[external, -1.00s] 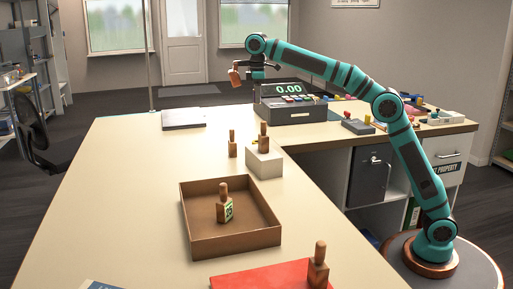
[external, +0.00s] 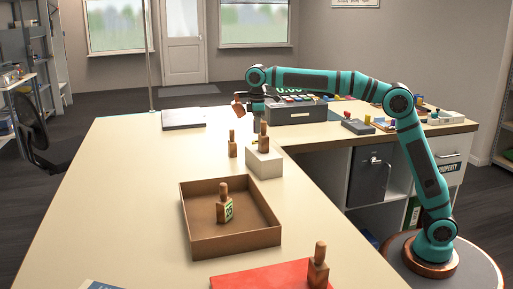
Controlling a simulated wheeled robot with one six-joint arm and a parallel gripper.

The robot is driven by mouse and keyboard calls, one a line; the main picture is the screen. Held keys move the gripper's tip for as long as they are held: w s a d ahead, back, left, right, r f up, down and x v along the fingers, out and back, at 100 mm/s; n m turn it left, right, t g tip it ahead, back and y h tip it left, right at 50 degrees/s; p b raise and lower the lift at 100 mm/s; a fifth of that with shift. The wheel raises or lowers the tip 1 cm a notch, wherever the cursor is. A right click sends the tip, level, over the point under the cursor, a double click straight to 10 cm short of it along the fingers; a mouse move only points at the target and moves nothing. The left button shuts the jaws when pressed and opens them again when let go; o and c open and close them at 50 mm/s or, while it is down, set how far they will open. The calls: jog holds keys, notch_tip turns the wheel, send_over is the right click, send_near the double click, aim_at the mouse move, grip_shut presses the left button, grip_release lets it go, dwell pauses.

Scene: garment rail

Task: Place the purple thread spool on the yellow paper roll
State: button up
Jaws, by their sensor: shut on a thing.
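My gripper (external: 240,107) hangs at the end of the arm over the far part of the counter, in front of the cash register. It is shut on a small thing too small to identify. A brown piece shows at its end, and I cannot tell whether that is a finger or the thing held. I cannot make out the purple thread spool. A small yellow thing (external: 255,142) shows behind the white block, partly hidden; I cannot tell whether it is the yellow paper roll. My gripper is above and apart from it.
A wooden-handled stamp (external: 264,141) stands at the white block (external: 265,164), another (external: 233,145) left of it. A brown tray (external: 235,245) holds a third stamp. The cash register (external: 295,112) is behind; a laptop (external: 184,119) is at back left.

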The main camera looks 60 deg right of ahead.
jog(key=shift+f, duration=1.8)
jog(key=shift+f, duration=0.15)
jog(key=o, duration=0.9)
jog(key=shift+o, duration=0.2)
notch_tip(320, 180, up, 12)
jog(key=shift+r, duration=0.1)
